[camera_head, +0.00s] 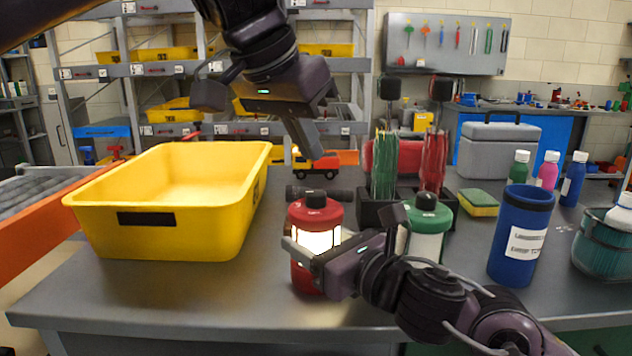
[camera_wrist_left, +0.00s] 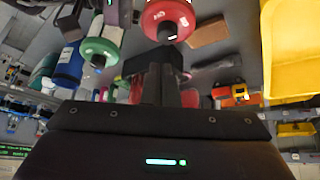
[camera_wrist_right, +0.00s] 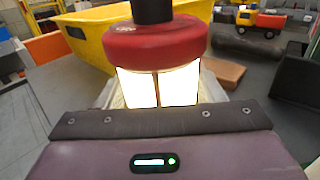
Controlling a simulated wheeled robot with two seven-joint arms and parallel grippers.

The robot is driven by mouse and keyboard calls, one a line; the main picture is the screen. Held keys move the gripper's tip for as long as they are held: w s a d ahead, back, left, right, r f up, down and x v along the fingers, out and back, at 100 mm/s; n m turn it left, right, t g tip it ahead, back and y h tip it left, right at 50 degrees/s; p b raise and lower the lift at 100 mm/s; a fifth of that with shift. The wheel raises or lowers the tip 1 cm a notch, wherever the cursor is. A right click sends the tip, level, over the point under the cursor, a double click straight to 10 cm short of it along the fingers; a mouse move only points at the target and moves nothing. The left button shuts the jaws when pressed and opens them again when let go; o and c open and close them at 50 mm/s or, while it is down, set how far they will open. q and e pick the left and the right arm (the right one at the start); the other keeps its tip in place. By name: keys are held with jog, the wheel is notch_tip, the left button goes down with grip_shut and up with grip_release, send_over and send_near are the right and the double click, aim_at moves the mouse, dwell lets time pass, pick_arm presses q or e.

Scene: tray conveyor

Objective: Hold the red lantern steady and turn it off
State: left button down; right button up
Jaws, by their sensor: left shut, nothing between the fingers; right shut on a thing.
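The red lantern (camera_head: 315,218) stands upright on the grey table, its window glowing bright. It has a red cap with a black knob (camera_head: 315,199) on top. My right gripper (camera_head: 306,243) is shut on the lantern's body at the glowing window, and the lantern fills the right wrist view (camera_wrist_right: 160,50). My left gripper (camera_head: 309,152) is shut and empty, pointing down above and behind the lantern's top, apart from it. In the left wrist view the lantern's red cap (camera_wrist_left: 168,18) shows beyond the fingers (camera_wrist_left: 165,85).
A green lantern (camera_head: 427,218) stands just right of the red one, close to my right wrist. A yellow bin (camera_head: 170,235) is at left. A black flashlight (camera_head: 320,193), toy truck (camera_head: 316,167) and cable holder (camera_head: 375,215) stand behind. A blue cup (camera_head: 520,235) is at right.

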aim_at(318, 211)
pick_arm(q)
jog(key=shift+n+y, duration=0.6)
jog(key=shift+n, duration=0.3)
jog(key=shift+s+a+f, duration=0.1)
jog(key=shift+a+f, duration=0.25)
jog(key=shift+f, duration=0.7)
jog(key=shift+a+f, duration=0.3)
jog(key=shift+f, duration=0.8)
jog(key=shift+s+a+f, duration=0.1)
jog(key=shift+a+f, duration=0.25)
jog(key=shift+f, duration=0.7)
jog(key=shift+w+d, duration=0.2)
jog(key=shift+d, duration=0.05)
jog(key=shift+s+d, duration=0.35)
jog(key=shift+d, duration=0.1)
jog(key=shift+s+d, duration=0.15)
jog(key=shift+d, duration=0.25)
jog(key=shift+s+r, duration=0.1)
jog(key=shift+s, duration=0.05)
